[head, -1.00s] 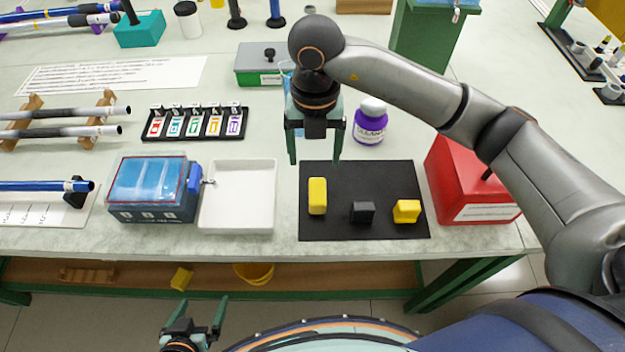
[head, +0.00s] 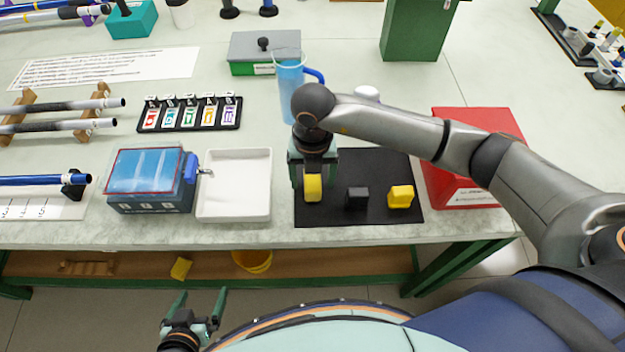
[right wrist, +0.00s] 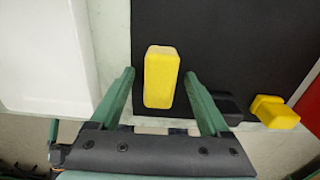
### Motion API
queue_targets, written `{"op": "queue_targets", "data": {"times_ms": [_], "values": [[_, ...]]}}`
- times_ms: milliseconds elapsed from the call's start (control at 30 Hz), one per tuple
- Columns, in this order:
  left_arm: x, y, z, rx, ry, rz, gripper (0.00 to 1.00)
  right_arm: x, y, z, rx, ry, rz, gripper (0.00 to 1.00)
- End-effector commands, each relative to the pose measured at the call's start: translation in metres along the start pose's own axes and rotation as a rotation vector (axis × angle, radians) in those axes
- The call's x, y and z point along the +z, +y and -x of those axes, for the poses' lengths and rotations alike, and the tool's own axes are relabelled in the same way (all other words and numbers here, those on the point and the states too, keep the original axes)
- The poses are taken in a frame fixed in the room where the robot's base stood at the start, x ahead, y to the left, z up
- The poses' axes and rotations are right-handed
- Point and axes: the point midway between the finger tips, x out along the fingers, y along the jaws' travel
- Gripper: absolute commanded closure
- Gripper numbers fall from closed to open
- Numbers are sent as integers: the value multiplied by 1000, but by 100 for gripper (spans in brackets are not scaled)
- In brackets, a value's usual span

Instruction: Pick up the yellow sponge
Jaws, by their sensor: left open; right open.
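The yellow sponge (head: 313,188) is a plain rounded block on the left part of a black mat (head: 350,216). My right gripper (head: 313,176) is open right over it and partly hides it in the head view. In the right wrist view the sponge (right wrist: 161,78) shows between the two green fingers, with a gap on each side. I cannot tell whether the fingertips are down at its height. My left gripper (head: 202,292) is open and empty, low in front of the table.
On the mat to the right are a black block (head: 357,199) and a second yellow piece (head: 400,197) with a stepped shape. A white tray (head: 235,214) stands left of the mat and a red box (head: 475,190) right of it. A blue-tinted jug (head: 290,85) stands behind.

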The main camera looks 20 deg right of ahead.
Motion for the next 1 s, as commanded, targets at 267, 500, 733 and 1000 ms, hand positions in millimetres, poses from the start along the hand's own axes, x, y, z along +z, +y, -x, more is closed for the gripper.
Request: {"op": "queue_targets", "data": {"times_ms": [267, 500, 733, 1000], "values": [[0, 0, 0, 0, 1, 0, 0, 0, 0, 0, 0, 0, 0, 37], [0, 0, 0, 0, 1, 0, 0, 0, 0, 0, 0, 0, 0, 64], [0, 0, 0, 0, 1, 0, 0, 0, 0, 0, 0, 0, 0, 90], [0, 0, 0, 0, 1, 0, 0, 0, 0, 1, 0, 0, 0, 100]]}}
